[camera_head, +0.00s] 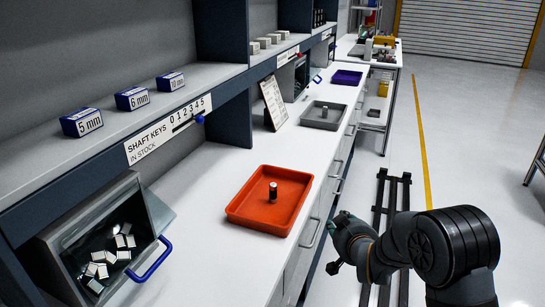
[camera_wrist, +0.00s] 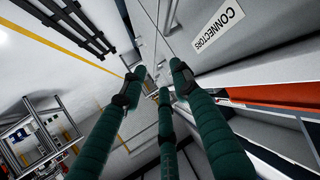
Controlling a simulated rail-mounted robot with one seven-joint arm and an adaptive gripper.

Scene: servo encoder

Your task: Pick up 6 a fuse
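I see nothing clearly recognisable as a fuse. A small dark cylinder (camera_head: 273,191) with a lighter metallic band stands upright in the orange tray (camera_head: 240,214) on the white counter. A blue box marked 6 mm (camera_head: 132,98) sits on the shelf between a 5 mm box (camera_head: 82,122) and a 10 mm box (camera_head: 170,82). My gripper (camera_head: 343,240) is beside the counter's front edge, to the right of the orange tray and apart from it. In the wrist view its green fingers (camera_wrist: 160,82) are spread with nothing between them.
A tilted bin (camera_head: 58,245) with a blue handle holds several metal blocks at lower left. A grey tray (camera_head: 308,121) and purple tray (camera_head: 347,77) stand farther along the counter. A drawer front labelled CONNECTORS (camera_wrist: 218,25) is close to my fingers. Dark rails (camera_head: 390,210) run along the floor.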

